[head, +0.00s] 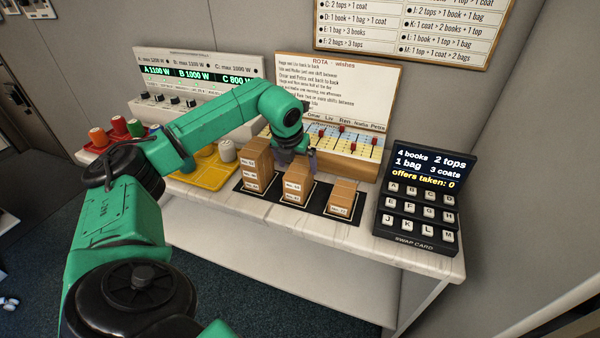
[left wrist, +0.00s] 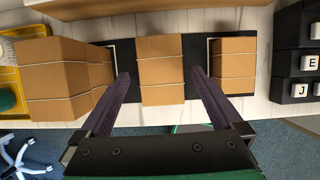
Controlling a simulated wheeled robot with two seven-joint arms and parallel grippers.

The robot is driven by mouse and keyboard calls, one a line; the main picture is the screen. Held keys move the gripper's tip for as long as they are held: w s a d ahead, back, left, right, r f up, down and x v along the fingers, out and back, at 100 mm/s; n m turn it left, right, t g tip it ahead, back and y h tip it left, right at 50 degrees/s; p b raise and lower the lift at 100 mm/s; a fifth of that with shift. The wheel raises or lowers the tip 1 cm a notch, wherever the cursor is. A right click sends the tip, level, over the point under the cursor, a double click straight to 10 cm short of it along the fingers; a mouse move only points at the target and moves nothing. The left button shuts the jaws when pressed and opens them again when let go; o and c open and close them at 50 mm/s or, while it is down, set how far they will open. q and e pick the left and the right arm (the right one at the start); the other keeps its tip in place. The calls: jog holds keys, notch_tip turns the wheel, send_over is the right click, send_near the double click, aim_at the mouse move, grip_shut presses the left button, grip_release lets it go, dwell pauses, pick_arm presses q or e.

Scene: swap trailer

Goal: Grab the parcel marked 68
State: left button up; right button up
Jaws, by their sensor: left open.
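Brown parcels with small white labels stand in three stacks on a black mat (head: 238,187). The left stack (head: 257,165) is the tallest, the middle stack (head: 296,187) is lower, and the right stack (head: 342,198) is lowest. The label numbers are too small to read surely, so I cannot tell which parcel is 68. My left gripper (head: 296,152) is open above and behind the middle stack. In the left wrist view its fingers (left wrist: 160,76) flank the middle stack (left wrist: 161,68), with a gap on each side. My right gripper is out of view.
Left of the mat is a yellow tray (head: 206,178) with a pale spool (head: 227,151). A slider board (head: 345,145) stands behind the parcels. A black keypad (head: 416,215) stands to the right. The counter's front edge (head: 300,232) is clear.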

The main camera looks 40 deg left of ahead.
aim_at(298, 170)
pick_arm(q)
jog(key=x, duration=0.2)
jog(key=shift+d+f+p, duration=0.1)
jog(key=shift+f+p, duration=0.3)
jog(key=shift+f, duration=0.3)
jog(key=shift+w+f, duration=0.1)
jog(key=shift+w, duration=0.05)
jog(key=c, duration=1.4)
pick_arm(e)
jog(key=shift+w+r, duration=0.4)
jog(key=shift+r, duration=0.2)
